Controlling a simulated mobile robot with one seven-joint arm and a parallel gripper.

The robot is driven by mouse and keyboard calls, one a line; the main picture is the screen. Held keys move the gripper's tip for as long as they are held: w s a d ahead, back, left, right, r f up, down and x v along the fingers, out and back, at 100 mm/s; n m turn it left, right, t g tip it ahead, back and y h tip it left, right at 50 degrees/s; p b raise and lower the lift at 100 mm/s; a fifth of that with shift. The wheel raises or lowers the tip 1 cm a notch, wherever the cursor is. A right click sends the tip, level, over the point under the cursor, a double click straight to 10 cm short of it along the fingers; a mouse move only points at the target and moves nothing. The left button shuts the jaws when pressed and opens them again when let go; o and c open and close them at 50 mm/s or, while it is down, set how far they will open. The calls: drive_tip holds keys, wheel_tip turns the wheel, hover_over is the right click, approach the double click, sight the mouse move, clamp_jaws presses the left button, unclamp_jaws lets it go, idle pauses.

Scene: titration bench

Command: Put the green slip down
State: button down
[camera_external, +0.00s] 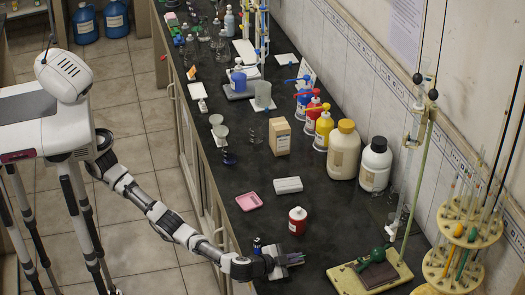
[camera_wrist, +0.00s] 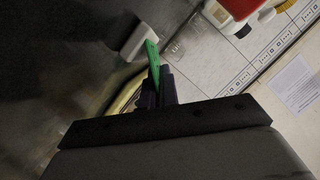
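The green slip (camera_wrist: 153,56) stands up between the two dark fingers of my gripper (camera_wrist: 159,82) in the wrist view. The fingers are closed together on its lower end, and its upper part sticks out past their tips. In the external view my gripper (camera_external: 292,260) is low over the front part of the dark bench top, left of the wooden stand base. The slip is too small there to make out clearly.
A red bottle (camera_external: 297,221), a white block (camera_external: 288,185) and a pink tray (camera_external: 249,201) stand beyond my gripper. A wooden burette stand base (camera_external: 343,279) is to its right. Bare dark bench (camera_external: 330,222) lies between the red bottle and the stand.

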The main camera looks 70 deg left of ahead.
drive_tip(key=c, duration=1.7)
unclamp_jaws()
drive_tip(key=shift+f, duration=0.1)
